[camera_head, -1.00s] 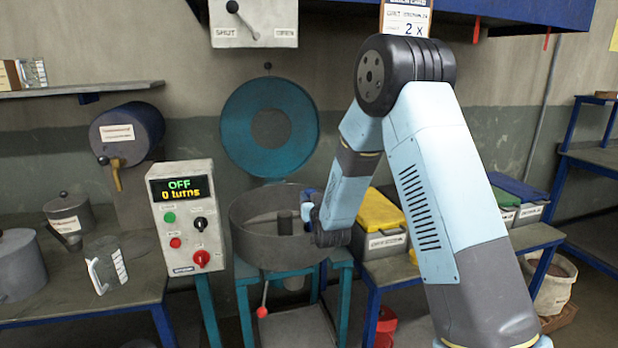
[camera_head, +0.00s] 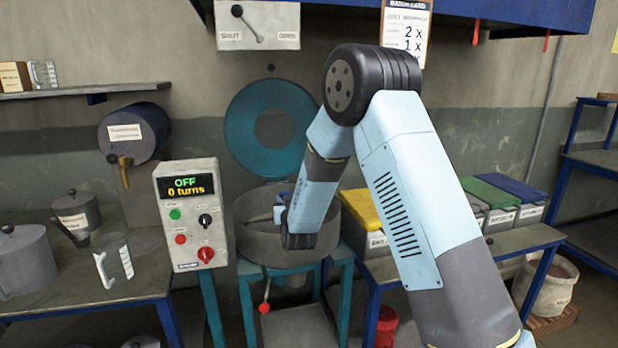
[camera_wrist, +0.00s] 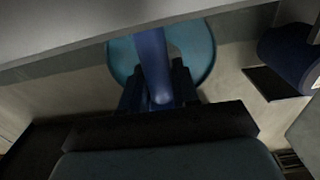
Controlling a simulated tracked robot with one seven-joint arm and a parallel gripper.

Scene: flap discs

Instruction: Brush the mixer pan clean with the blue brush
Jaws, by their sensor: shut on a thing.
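The mixer pan (camera_head: 252,241) is a round grey pan on a teal stand. Its far inner wall shows, but my arm covers much of its right side. My gripper (camera_wrist: 158,92) is shut on the blue brush (camera_wrist: 152,55), whose handle stands between the two dark fingers in the wrist view. In the head view my wrist is over the pan, and a small blue part shows beside it inside the rim. The bristles are hidden, so I cannot tell whether they touch the pan.
A control box (camera_head: 190,216) reading OFF, 0 turns stands close left of the pan. A teal disc lid (camera_head: 240,125) is behind it. Bins with yellow (camera_head: 361,212), green and blue lids stand to the right. A bench with a jug (camera_head: 115,262) is at left.

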